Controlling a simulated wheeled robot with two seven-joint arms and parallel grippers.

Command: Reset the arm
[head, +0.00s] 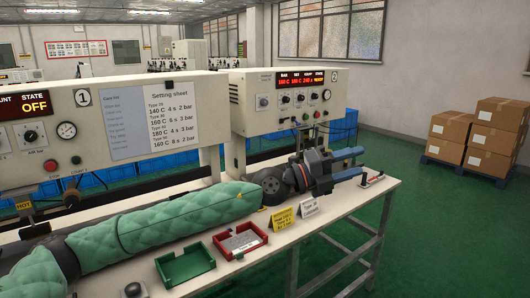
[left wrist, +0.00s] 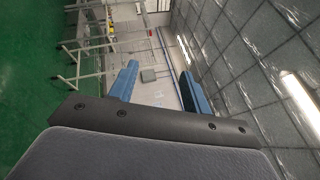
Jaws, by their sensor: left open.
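My left arm, in a green padded sleeve, reaches from the lower left across the head view above the white bench (head: 375,199). Its left gripper (head: 363,161) is open, with two blue fingers apart and pointing right, near the bench's right end. Nothing shows between the fingers. The left wrist view also shows the open left gripper (left wrist: 159,68), its blue fingers apart and empty, with floor and ceiling tilted sideways behind. My right gripper is in neither view.
Press 1 (head: 160,85) shows OFF; press 2 (head: 262,124) has a lit display. A green tray (head: 184,279), a red tray (head: 222,255), a yellow card (head: 283,219) and a white card (head: 309,207) are on the bench. Boxes (head: 496,113) stand at right; green floor there is clear.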

